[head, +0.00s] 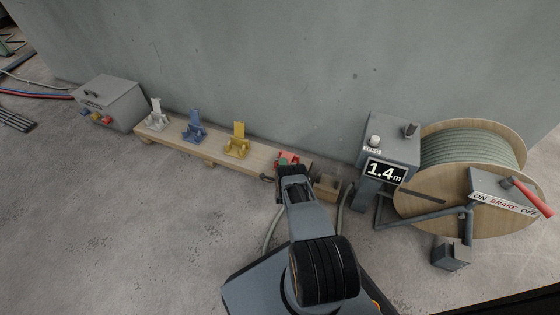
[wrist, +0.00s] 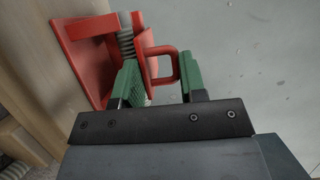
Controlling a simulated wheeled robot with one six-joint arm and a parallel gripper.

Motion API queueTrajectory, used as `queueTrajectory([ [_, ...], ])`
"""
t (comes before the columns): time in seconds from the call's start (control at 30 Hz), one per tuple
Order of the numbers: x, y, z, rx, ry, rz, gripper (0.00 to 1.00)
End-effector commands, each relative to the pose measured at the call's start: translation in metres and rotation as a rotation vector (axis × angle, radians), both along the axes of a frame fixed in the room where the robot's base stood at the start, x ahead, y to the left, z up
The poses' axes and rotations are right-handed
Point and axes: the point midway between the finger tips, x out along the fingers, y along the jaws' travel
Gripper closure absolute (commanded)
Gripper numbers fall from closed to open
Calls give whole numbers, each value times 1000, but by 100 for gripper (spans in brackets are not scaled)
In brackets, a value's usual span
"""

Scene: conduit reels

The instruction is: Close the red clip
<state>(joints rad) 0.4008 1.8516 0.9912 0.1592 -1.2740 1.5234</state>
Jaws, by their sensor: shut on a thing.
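The red clip (head: 289,156) is at the right part of the wooden board, mostly hidden behind my gripper in the head view. In the wrist view the red clip (wrist: 88,50) fills the upper left, with its flat red plate against the wood and a red loop handle (wrist: 172,52) sticking out to the right. A ribbed grey conduit (wrist: 126,42) shows between the clip's red parts. My gripper (wrist: 160,82), with green fingers, is shut on the red clip, with the handle's red part between the fingers. I cannot tell whether the clip is fully closed.
White (head: 155,115), blue (head: 194,127) and yellow (head: 237,142) clips stand on the board (head: 180,145) with levers up. A grey box (head: 108,100) is at left. A meter (head: 385,172) reading 1.4 m and a cable reel (head: 420,195) are at right. The left front floor is clear.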

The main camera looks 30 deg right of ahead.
Motion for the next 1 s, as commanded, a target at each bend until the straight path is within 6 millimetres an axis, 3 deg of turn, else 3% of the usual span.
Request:
queueTrajectory([
  [0.5, -10, -3, -2, -15, -9, -5, 100],
  [0.53, -10, -3, -2, -15, -9, -4, 60],
  [0.73, -10, -6, -1, -14, -10, -10, 43],
  [1.0, -12, -5, -1, -13, -10, -10, 43],
])
